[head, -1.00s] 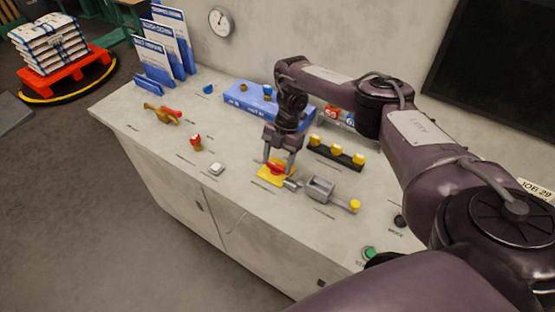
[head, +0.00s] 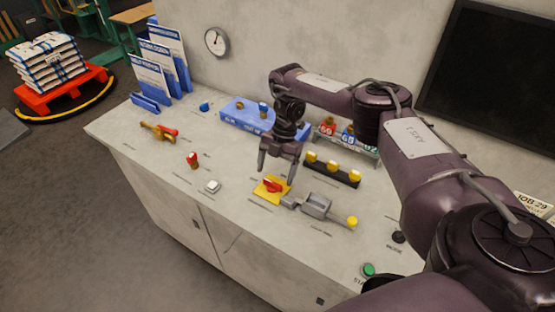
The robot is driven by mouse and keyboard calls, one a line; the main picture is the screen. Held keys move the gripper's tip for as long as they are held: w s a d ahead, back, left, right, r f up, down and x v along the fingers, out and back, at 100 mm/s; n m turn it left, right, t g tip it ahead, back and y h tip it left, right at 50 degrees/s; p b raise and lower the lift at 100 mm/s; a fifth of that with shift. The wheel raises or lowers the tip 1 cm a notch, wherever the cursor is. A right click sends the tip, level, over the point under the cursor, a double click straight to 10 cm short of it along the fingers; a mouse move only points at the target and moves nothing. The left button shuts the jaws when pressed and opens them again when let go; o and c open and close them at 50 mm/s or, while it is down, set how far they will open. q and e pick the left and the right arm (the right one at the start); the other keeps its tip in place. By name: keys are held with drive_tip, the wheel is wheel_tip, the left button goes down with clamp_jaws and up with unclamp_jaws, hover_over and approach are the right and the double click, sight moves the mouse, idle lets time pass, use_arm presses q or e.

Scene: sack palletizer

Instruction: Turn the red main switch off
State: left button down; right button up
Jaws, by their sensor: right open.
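The red main switch (head: 272,186) is a red handle on a yellow square plate (head: 261,194), lying on the grey counter in the middle of the head view. The handle lies slantwise across the plate; I cannot read any marks for its position. My right gripper (head: 277,174) points down just above and behind the switch. Its two fingers are apart, with nothing between them, and they look clear of the handle. My left gripper is not in view.
Just right of the switch is a grey lever box with a yellow knob (head: 352,221). Behind it is a black strip with yellow knobs (head: 331,170). A blue box (head: 243,113) stands at the back. A white button (head: 212,187) and a small red-topped control (head: 193,160) are to the left.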

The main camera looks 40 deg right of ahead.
drive_tip(key=shift+v, duration=2.5)
drive_tip(key=shift+f, duration=0.1)
